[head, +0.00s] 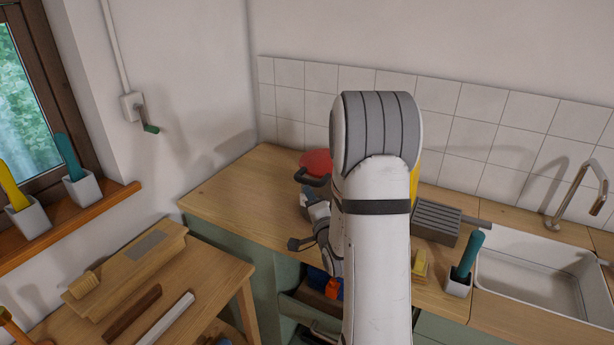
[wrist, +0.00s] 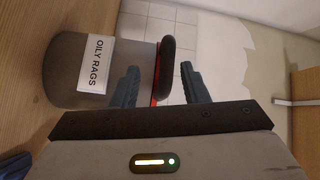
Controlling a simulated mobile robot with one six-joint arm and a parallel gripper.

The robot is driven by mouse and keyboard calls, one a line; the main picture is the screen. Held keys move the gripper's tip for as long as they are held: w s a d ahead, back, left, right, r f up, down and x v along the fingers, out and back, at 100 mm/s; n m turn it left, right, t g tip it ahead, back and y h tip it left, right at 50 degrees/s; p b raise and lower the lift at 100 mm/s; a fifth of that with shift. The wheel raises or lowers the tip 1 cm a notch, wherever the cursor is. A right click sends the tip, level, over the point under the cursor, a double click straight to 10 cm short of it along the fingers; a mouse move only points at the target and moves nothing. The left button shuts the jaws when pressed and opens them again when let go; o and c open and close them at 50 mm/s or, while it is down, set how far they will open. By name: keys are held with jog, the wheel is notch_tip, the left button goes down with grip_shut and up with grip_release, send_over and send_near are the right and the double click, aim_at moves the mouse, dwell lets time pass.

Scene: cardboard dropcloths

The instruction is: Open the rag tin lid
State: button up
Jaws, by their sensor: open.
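The rag tin (wrist: 65,75) is a grey cylinder with a white "OILY RAGS" label, seen sideways in the wrist view. Its red lid (head: 316,160) sits closed on top, on the wooden counter near the back corner; only a thin red edge (wrist: 156,80) shows in the wrist view. A thick black handle (wrist: 168,62) juts from the lid. My gripper (wrist: 161,86) is open, its two blue-grey fingers either side of the lid edge and handle. Whether they touch it I cannot tell. My arm hides much of the tin in the head view.
A grey ribbed box (head: 436,223), a yellow item (head: 420,263) and a teal-handled tool in a white cup (head: 457,286) stand right of my arm, before the sink (head: 540,275). An open drawer (head: 305,310) is below. A wooden bench (head: 200,270) stands left.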

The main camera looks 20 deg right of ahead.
aim_at(307, 182)
jog(key=shift+m+t, duration=0.7)
jog(key=w+p, duration=0.1)
jog(key=w, duration=0.1)
jog(key=w+d+r+p, duration=0.1)
jog(key=w, duration=0.1)
jog(key=w+d+p, duration=0.1)
jog(key=w, duration=0.2)
jog(key=shift+r, duration=0.2)
jog(key=shift+c, duration=0.5)
grip_shut()
